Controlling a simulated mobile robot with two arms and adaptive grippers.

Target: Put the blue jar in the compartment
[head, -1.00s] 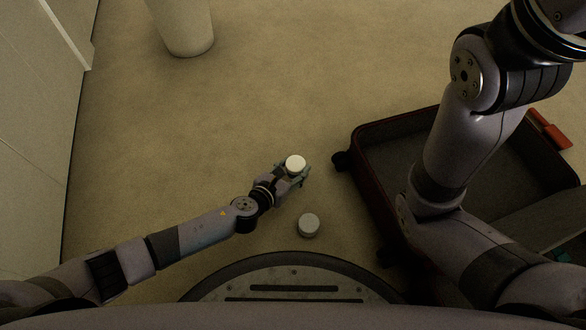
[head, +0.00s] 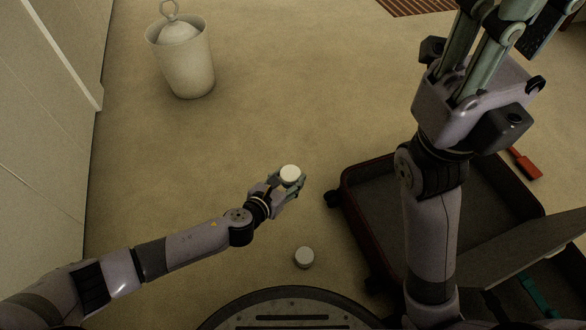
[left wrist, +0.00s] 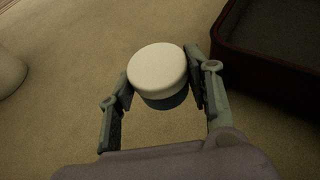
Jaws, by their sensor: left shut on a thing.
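The blue jar (head: 290,173) has a white lid; in the left wrist view the jar (left wrist: 160,75) shows a dark bluish body under the lid. My left gripper (head: 288,184) is shut on it, with one finger on each side, and the jar is upright. The open suitcase (head: 382,198) lies to the right of it, with a dark reddish shell and grey lining. The jar is outside the suitcase, left of its rim. My right gripper (head: 490,45) is above the suitcase's far side; its fingertips are not clearly seen. My right arm hides part of the suitcase.
A second white-lidded jar (head: 304,258) stands on the floor near my base. A pale bin (head: 186,68) stands at the back left, beside a white cabinet (head: 45,130). A red object (head: 525,163) lies by the suitcase. The carpet left of the suitcase is mostly clear.

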